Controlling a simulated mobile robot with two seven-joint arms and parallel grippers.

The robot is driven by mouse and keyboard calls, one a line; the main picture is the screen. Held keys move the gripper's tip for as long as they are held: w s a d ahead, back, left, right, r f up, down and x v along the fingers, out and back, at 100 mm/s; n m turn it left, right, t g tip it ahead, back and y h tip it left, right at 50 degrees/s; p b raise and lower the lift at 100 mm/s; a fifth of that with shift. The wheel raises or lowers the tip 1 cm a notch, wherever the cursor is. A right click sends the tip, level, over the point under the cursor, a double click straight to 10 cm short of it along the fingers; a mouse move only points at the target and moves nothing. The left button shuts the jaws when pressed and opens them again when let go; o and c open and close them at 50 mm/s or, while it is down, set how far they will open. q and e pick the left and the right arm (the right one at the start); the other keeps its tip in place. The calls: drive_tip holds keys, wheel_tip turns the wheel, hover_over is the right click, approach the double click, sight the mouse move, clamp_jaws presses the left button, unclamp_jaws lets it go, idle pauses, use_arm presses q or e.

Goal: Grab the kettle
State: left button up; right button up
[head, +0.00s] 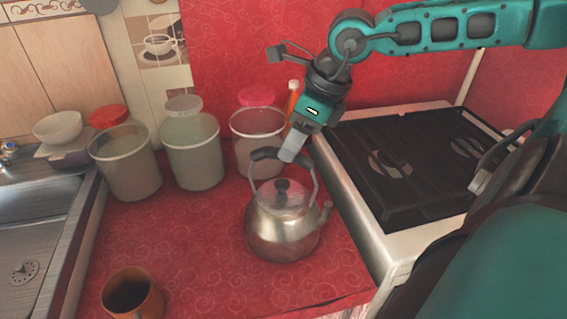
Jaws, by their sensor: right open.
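A metal kettle (283,227) with a dark lid knob and a raised handle stands upright on the red oilcloth counter (190,245). Its spout points right toward the stove. My right gripper (292,150) comes down from above and is at the black grip of the kettle's handle. It is open; I cannot tell whether the grip is between its fingers or only behind them. My left gripper is not in view.
A gas stove (411,165) stands to the right of the kettle. Lidded containers (192,155) line the back, with an orange bottle (292,102) behind the gripper. A brown mug (133,298) stands front left. A sink (35,235) is at the left.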

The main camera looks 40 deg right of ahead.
drive_tip(key=shift+b+x, duration=0.5)
drive_tip(key=shift+x, duration=2.15)
drive_tip(key=shift+d, duration=0.1)
drive_tip(key=shift+c, duration=0.2)
clamp_jaws()
drive_tip(key=shift+w+r, duration=0.1)
drive_tip(key=shift+r, duration=0.05)
